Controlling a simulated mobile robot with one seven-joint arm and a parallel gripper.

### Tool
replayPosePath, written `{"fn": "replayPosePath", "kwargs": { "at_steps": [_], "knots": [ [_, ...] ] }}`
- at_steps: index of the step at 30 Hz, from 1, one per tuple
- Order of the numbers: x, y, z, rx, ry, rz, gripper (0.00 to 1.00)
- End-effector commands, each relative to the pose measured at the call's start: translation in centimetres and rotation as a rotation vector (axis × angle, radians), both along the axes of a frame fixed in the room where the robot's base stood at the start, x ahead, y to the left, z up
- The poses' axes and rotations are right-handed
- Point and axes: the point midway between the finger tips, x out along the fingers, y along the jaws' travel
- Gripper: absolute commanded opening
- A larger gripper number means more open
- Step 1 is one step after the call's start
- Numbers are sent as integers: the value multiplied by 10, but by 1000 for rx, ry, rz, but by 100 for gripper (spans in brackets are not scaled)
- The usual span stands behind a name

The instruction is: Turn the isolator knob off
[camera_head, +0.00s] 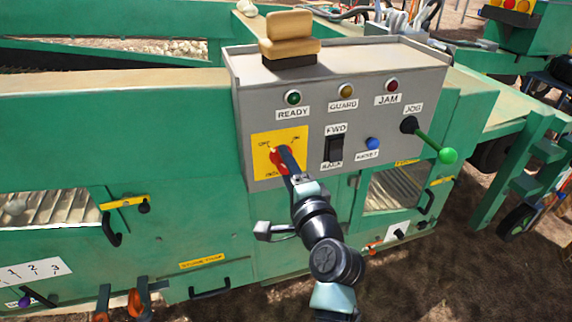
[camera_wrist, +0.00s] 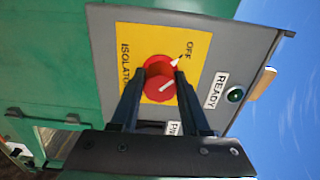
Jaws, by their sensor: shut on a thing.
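The red isolator knob (camera_head: 275,157) sits on a yellow plate (camera_head: 262,140) at the left of the grey control panel. It also shows in the wrist view (camera_wrist: 158,68), with its white line slanting up and right, toward the side where the OFF label (camera_wrist: 188,48) is. My gripper (camera_head: 283,157) reaches the knob from the front and is shut on it. In the wrist view one finger of my gripper (camera_wrist: 160,80) is on each side of the knob. The fingers cover parts of the knob and plate.
To the right are a black FWD/BACK switch (camera_head: 334,148), a blue button (camera_head: 373,143) and a green-tipped jog lever (camera_head: 447,155). READY (camera_head: 293,97), GUARD and JAM lamps sit above. A tan seat-shaped block (camera_head: 289,38) stands on top. Black handles project from the green body below.

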Motion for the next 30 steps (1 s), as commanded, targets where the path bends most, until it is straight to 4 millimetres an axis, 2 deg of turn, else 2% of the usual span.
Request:
{"fn": "replayPosePath", "kwargs": {
  "at_steps": [1,6,14,19,23,30],
  "knots": [
    [0,0,-2,-4,2,0,48],
    [0,0,-1,-3,1,0,76],
    [0,0,0,-1,1,0,76],
    [-10,-4,0,0,1,-2,76],
    [-31,-11,0,-1,2,-3,76],
    [-80,-27,-1,0,3,-2,76]
  ]
}}
